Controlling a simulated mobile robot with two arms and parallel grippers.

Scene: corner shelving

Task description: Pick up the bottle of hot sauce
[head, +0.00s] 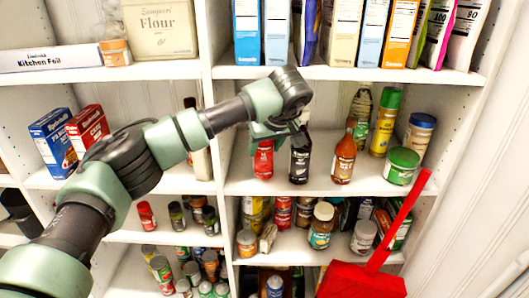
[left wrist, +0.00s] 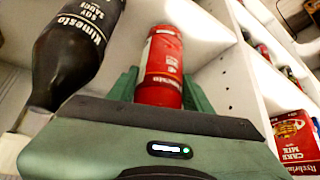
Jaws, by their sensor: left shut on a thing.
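A red bottle (head: 263,161) with white lettering stands upright on the middle shelf, left of a dark soy sauce bottle (head: 300,158). My left gripper (head: 268,131) reaches in from the left at its top and is shut on it. In the left wrist view the red bottle (left wrist: 160,68) sits between the two green fingers of the left gripper (left wrist: 160,90), and the soy sauce bottle (left wrist: 75,50) is close beside it. An orange-brown bottle (head: 344,155) stands further right. I cannot read which bottle is the hot sauce. My right gripper is not in view.
A green-lidded tub (head: 402,166) and a yellow bottle (head: 384,125) stand to the right on the same shelf. Boxes (head: 342,32) fill the shelf above. Several jars (head: 320,225) crowd the shelf below. A red dustpan-like thing (head: 360,280) is in front at lower right.

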